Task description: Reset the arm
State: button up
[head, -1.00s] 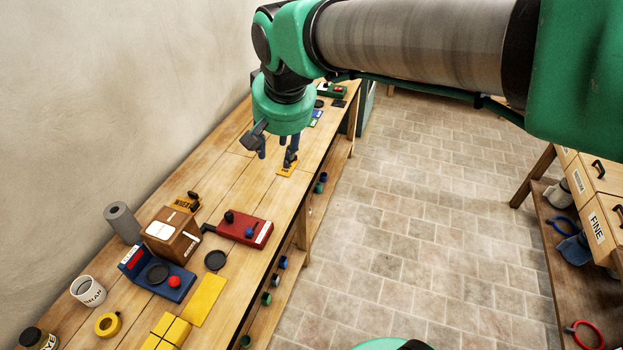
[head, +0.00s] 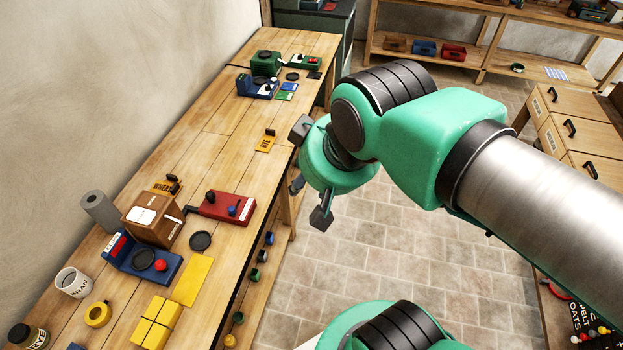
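My gripper (head: 309,200) hangs off the right edge of the workbench, over the tiled floor, below the green wrist. Its two dark fingers are spread apart, and I see nothing between them. Part of the near finger's base is hidden by the wrist. My arm runs from the wrist to the lower right of the head view. A yellow card with a black knob (head: 265,142) lies on the bench, left of the gripper and apart from it.
The bench (head: 215,145) holds a red box with knobs (head: 228,206), a brown carton (head: 153,222), a blue device (head: 122,254), a grey roll (head: 101,211) and yellow blocks (head: 160,322). A drawer cabinet (head: 572,130) stands at right. Tiled floor (head: 400,245) lies open between.

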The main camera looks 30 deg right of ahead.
notch_tip(320, 180, down, 5)
jog(key=b, duration=0.5)
